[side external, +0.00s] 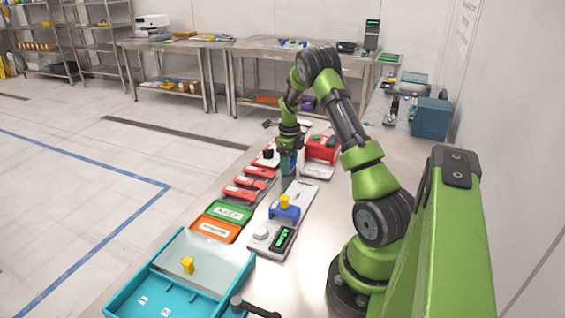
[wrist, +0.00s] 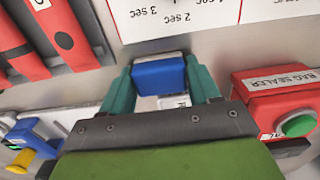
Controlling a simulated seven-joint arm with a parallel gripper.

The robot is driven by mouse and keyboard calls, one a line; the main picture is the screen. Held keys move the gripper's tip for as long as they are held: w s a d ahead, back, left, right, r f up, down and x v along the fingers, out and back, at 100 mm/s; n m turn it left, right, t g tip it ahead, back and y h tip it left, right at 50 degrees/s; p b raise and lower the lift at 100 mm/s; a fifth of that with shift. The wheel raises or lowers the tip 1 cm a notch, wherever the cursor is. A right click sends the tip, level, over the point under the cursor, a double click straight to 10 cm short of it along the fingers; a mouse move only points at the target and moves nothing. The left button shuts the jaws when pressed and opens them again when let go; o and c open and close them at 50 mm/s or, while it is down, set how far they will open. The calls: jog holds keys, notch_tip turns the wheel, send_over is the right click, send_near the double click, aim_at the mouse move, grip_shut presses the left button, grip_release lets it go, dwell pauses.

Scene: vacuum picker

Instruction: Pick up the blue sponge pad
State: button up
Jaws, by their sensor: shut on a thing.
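The blue sponge pad (wrist: 158,76) is a blue block between the two teal fingers of my gripper (wrist: 160,84) in the wrist view. The fingers are shut on its left and right sides. In the side external view my gripper (side external: 287,162) points down over the far part of the bench, just left of the red bag sealer. The pad is small and mostly hidden there, so I cannot tell from this view how far it is off the surface. Part of a white thing with print shows just below the pad in the wrist view.
The red bag sealer (side external: 321,150) with a green button is close on the right. Several red items (side external: 247,182) lie to the left. A blue device with a yellow knob (side external: 284,208) stands nearer. A teal tray (side external: 165,290) is at the near end. Printed white cards (wrist: 180,15) lie ahead.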

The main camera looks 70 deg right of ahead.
jog(key=shift+r, duration=0.1)
jog(key=shift+r, duration=0.6)
notch_tip(320, 180, up, 3)
jog(key=shift+f, duration=0.2)
jog(key=s+a, duration=0.3)
jog(key=a, duration=0.1)
jog(key=s+a, duration=0.4)
jog(key=s+a+r, duration=0.1)
jog(key=s+a, duration=0.2)
jog(key=a, duration=0.1)
jog(key=shift+s, duration=0.35)
